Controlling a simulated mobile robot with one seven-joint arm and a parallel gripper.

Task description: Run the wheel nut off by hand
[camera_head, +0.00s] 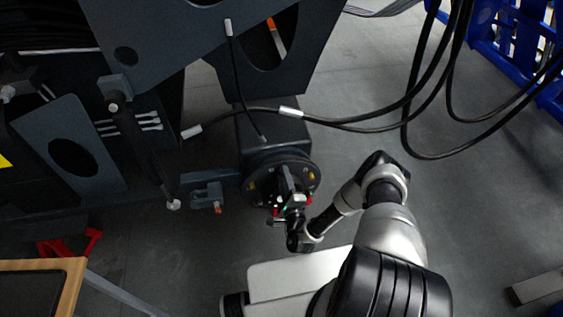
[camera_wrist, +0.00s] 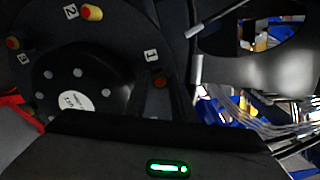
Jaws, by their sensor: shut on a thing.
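The round dark wheel hub (camera_head: 254,190) faces my arm near the middle of the head view. In the wrist view the hub face (camera_wrist: 115,50) fills the upper left, with a domed centre and numbered white tags. A yellow, red-tipped piece (camera_wrist: 92,12) is at the tag 2, another (camera_wrist: 12,42) is at the left, and a dark reddish stud end (camera_wrist: 160,81) is below the tag 1. My gripper (camera_head: 286,182) is up against the hub's front and shut on the wheel nut. The nut itself is hidden by the gripper in both views.
Black hoses (camera_head: 345,125) loop across to the right of the hub. Dark chassis plates (camera_head: 170,40) stand above and left. A blue crate (camera_head: 500,35) is at the upper right, and a wood-edged board (camera_head: 72,280) is at the lower left. Grey floor at right is mostly clear.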

